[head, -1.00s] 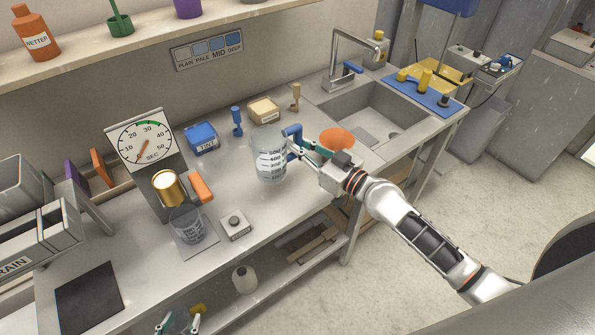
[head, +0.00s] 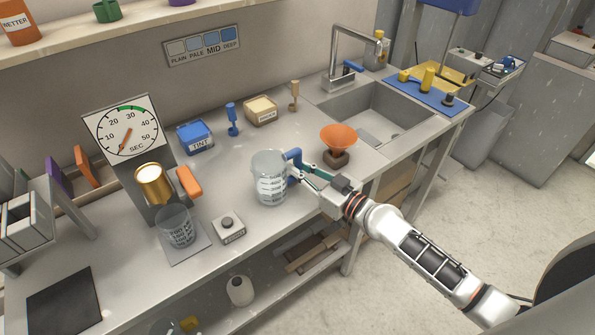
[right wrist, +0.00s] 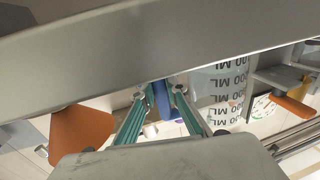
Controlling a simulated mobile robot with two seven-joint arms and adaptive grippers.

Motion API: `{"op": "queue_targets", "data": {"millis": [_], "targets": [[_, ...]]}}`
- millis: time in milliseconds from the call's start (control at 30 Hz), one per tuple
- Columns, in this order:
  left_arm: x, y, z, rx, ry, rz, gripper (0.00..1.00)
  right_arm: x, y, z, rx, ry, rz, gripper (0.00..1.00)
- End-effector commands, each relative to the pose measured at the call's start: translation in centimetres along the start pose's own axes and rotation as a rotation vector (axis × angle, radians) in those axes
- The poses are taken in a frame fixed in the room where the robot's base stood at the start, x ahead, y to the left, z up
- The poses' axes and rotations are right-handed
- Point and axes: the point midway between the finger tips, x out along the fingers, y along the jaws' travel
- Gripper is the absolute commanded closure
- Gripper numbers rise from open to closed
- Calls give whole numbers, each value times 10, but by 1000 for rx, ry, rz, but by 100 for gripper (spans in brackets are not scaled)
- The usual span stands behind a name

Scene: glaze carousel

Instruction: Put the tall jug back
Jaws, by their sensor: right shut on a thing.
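The tall jug (head: 268,184) is clear with dark volume marks and a blue handle (head: 293,160). In the head view it is near the middle of the counter, about upright. My right gripper (head: 297,172) is shut on the handle from the jug's right side. In the right wrist view the blue handle (right wrist: 162,102) is between the fingers, and the marked jug wall (right wrist: 222,92) is just right of them. I cannot tell whether the jug's base touches the counter. My left gripper is not in view.
A small clear beaker (head: 176,228) stands left under a gold cup (head: 153,183) by the dial timer (head: 127,130). A knob box (head: 228,226) is close to the jug's front left. An orange funnel (head: 338,138) stands behind my gripper, before the sink (head: 375,103). Tint box (head: 195,137) is behind.

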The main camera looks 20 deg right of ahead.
Motion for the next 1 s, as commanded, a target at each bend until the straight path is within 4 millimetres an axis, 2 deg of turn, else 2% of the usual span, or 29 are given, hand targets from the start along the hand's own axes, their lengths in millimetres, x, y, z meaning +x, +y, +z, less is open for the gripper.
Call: {"op": "queue_targets", "data": {"millis": [233, 433, 467, 500, 533, 1000], "targets": [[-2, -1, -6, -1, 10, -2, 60, 1, 0, -4, 0, 5, 0, 100], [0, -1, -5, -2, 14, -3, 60, 0, 0, 2, 1, 4, 0, 100], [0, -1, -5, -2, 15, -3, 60, 0, 0, 3, -1, 1, 0, 84], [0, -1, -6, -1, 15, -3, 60, 0, 0, 2, -1, 1, 0, 74], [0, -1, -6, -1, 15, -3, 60, 0, 0, 2, -1, 2, 0, 70], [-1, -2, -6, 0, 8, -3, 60, -2, 0, -3, -2, 1, 0, 70]]}}
